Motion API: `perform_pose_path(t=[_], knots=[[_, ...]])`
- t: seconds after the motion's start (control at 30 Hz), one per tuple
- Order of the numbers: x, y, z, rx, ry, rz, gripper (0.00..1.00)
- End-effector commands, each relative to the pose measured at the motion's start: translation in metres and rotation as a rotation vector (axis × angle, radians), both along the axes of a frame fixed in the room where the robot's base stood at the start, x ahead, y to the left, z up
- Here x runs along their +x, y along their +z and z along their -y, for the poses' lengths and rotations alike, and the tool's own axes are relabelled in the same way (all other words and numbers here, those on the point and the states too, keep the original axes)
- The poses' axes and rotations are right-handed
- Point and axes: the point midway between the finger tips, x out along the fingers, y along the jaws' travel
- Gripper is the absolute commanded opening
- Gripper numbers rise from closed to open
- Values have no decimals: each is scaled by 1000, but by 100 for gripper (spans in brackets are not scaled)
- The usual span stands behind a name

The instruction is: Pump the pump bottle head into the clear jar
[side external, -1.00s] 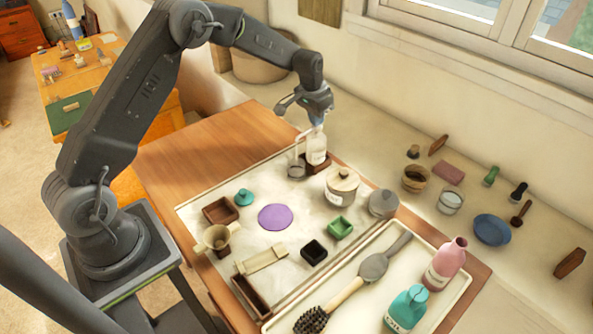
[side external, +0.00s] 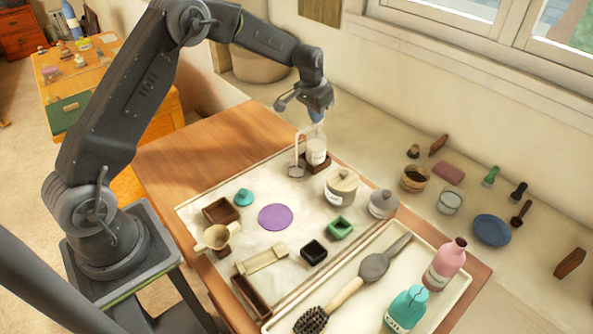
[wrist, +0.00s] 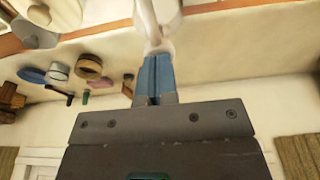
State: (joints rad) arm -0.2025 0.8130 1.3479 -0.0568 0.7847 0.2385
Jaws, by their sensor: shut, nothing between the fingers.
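The pump bottle (side external: 316,152) is pale with a label and stands upright on a dark brown base at the back of the mat. Its thin spout (side external: 297,145) reaches out left and bends down over the small clear jar (side external: 296,170). My gripper (side external: 317,117) is above the bottle, pointing down, with its blue fingers shut and empty. In the wrist view the shut fingertips (wrist: 157,62) are at the pale pump head (wrist: 158,46); I cannot tell whether they touch it. The jar's contents are too small to make out.
A lidded labelled pot (side external: 341,189) and a grey lidded pot (side external: 383,204) stand right of the bottle. A purple disc (side external: 275,217) lies mid-mat. A tray (side external: 455,297) with a brush, pink bottle (side external: 445,264) and teal bottle (side external: 406,308) is in front. The wall ledge is behind.

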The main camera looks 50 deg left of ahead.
Motion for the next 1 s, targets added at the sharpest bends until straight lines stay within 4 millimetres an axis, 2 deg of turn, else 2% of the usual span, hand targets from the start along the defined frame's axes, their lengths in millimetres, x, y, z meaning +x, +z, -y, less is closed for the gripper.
perform_pose_path(t=[0.6, 1.0], knots=[[-1, -17, 0, 0, 0, -4, 0], [-1, -14, 0, 0, -1, -6, 0]])
